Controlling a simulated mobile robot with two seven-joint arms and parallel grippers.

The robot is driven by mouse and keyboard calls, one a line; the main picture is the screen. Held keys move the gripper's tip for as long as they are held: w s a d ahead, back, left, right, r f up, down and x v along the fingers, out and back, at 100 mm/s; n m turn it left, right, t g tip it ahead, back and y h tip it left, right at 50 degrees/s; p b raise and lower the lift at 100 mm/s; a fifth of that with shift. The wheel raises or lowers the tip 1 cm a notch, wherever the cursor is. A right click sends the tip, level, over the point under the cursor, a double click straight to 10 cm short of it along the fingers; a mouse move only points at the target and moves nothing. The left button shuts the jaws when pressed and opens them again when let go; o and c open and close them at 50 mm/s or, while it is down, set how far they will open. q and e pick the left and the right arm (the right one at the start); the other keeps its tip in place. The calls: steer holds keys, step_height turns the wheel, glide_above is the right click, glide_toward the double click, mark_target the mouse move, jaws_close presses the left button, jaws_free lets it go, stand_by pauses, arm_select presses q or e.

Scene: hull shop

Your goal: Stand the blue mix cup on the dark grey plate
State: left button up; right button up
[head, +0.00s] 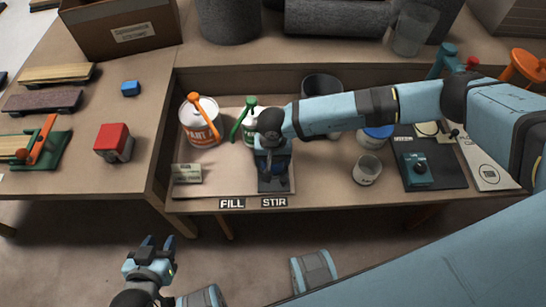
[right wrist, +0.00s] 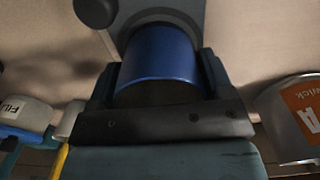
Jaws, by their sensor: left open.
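The blue mix cup (right wrist: 160,58) is between the fingers of my right gripper (right wrist: 158,85) in the right wrist view. In the head view my right gripper (head: 273,172) points down over the dark grey plate (head: 287,187) behind the STIR label and mostly hides the cup. The gripper looks shut on the cup's sides. A grey surface shows past the cup in the wrist view; I cannot tell whether the cup touches the plate. My left gripper (head: 156,243) is open and empty, low in front of the bench.
A paint can (head: 201,122) and a can with a green handle (head: 249,128) stand behind the plate. A FILL label (head: 232,203) marks the front edge. A red block (head: 114,142) sits on the left table.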

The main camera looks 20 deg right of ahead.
steer(key=o, duration=0.4)
